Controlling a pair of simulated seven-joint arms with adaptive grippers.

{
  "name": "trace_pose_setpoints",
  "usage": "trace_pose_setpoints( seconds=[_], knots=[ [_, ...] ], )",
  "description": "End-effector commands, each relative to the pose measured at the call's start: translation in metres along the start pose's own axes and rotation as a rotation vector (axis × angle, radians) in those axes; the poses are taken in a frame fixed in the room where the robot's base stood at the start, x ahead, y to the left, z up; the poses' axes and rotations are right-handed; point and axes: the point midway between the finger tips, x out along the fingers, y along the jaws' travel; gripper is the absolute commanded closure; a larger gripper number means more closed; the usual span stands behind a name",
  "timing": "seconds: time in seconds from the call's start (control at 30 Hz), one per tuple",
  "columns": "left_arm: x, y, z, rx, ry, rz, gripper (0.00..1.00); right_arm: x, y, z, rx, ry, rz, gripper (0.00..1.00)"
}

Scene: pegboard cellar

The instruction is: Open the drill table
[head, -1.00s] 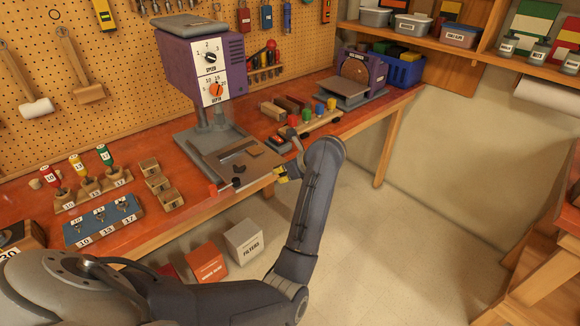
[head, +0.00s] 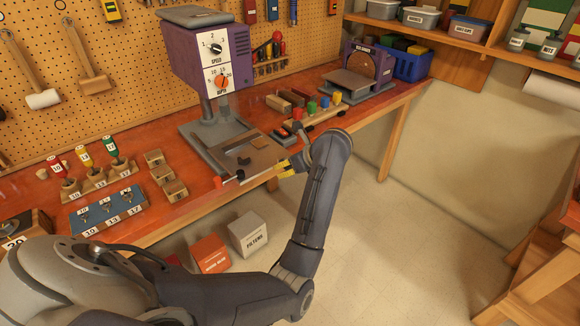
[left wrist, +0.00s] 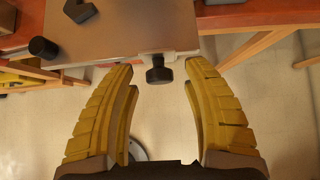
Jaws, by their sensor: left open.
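The drill table (head: 262,158) is a flat grey-brown plate at the foot of the purple drill press (head: 200,62), at the bench's front edge. My left gripper (head: 287,167) is at the plate's right front side, with yellow fingers. The left wrist view shows the plate (left wrist: 140,28) from above, with a pale bracket and a black knob (left wrist: 158,72) on its near edge. My left gripper (left wrist: 160,85) is open there, its fingers on either side of the knob with gaps at both sides. My right gripper is not in view.
A row of colored pegs (head: 324,103) and a purple sander (head: 362,68) stand to the right on the bench. Boxes (head: 248,234) lie on the floor below.

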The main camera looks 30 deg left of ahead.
Motion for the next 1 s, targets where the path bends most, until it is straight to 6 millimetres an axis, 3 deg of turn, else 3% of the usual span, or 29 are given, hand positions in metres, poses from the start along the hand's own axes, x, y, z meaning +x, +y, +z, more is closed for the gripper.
trace_pose_setpoints(
  seconds=[0.53, 1.0],
  knots=[
    [-0.055, -0.002, 0.052, -0.002, 0.002, -0.005, 0.51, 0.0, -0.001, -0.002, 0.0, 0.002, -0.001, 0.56],
    [-0.071, -0.001, 0.068, 0.001, 0.001, -0.002, 0.51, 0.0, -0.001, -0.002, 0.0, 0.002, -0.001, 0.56]
  ],
)
